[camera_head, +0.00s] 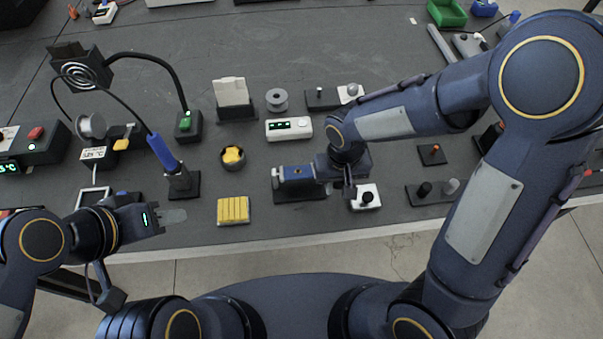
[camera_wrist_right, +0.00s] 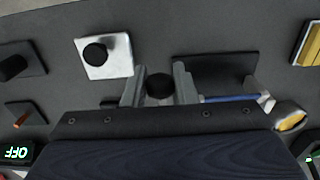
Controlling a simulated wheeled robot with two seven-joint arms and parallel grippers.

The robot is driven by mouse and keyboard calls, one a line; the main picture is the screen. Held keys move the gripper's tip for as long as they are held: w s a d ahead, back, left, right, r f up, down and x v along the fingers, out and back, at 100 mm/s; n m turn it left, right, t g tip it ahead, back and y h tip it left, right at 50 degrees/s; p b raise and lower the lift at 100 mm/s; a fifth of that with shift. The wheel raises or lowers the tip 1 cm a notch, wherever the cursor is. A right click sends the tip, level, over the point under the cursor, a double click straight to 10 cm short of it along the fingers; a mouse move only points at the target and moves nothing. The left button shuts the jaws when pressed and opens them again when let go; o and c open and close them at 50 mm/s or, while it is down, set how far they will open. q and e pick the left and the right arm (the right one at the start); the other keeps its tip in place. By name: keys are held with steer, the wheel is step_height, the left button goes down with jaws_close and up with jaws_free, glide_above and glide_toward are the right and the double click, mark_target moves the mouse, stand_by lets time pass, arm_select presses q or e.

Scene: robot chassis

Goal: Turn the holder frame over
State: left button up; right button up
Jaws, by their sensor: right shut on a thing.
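The holder frame (camera_head: 297,173) is a blue bar with a pale end on a dark base (camera_head: 300,194) near the table's front edge. Its blue bar shows in the right wrist view (camera_wrist_right: 230,98), to the right of the fingers. My right gripper (camera_head: 335,173) is at the frame's right end. In the right wrist view its fingers (camera_wrist_right: 159,84) are around a round black knob (camera_wrist_right: 160,87) and shut on it. The gripper body hides part of the frame. My left gripper (camera_head: 170,217) is away to the left, low over the table edge; its finger gap is unclear.
A white block with a black knob (camera_head: 366,198) stands close to the right gripper. A yellow sponge-like block (camera_head: 233,210) and a round pot with yellow filling (camera_head: 232,157) lie left of the frame. A soldering iron stand (camera_head: 182,184) is near the left gripper. A white device (camera_head: 289,128) sits behind.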

steer(key=shift+s+f+b, duration=0.15)
steer(key=shift+f+b, duration=0.45)
steer(key=shift+f, duration=0.15)
steer(key=shift+s+f+b, duration=0.15)
steer(key=shift+f+b, duration=0.45)
steer(key=shift+f, duration=0.1)
steer(key=o, duration=0.5)
steer(key=shift+r, duration=0.1)
steer(key=shift+r+p, duration=2.9)
steer(key=shift+r, duration=0.6)
